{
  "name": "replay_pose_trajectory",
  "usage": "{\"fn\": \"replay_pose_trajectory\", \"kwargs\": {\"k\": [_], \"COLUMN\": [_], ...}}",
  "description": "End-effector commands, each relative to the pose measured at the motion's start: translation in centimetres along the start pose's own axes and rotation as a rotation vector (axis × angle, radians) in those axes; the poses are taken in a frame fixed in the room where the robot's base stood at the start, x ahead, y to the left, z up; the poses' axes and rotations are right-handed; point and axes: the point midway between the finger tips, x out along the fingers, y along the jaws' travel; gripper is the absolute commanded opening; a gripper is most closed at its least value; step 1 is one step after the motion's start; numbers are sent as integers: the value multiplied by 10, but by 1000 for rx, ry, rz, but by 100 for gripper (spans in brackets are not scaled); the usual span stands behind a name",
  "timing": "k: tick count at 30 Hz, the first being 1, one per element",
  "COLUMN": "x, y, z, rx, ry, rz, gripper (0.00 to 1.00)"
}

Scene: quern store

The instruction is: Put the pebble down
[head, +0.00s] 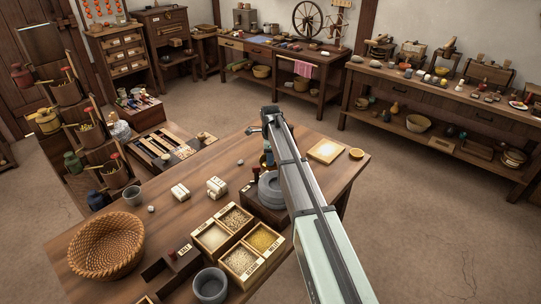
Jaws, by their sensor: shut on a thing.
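My arm reaches in from the lower right over the wooden table (210,160). My gripper (267,160) points down at the arm's far end, above or near the table beside the grey quern (268,191). It is shut, and the arm and wrist mostly cover it. The pebble in its jaws cannot be made out, nor can its height above the table. A small grey stone (240,161) lies on the table left of the gripper. A small pale stone (151,209) lies near the grey cup (132,195).
Bare wood shows left of the gripper.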

Motion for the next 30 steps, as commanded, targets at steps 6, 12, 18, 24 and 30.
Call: {"fn": "replay_pose_trajectory", "kwargs": {"k": [6,12,18,24,30], "x": [1,1,1,1,1], "y": [0,0,0,0,0], "z": [0,0,0,0,0], "rx": [0,0,0,0,0], "ry": [0,0,0,0,0], "rz": [0,0,0,0,0], "gripper": [0,33,52,55,55]}}
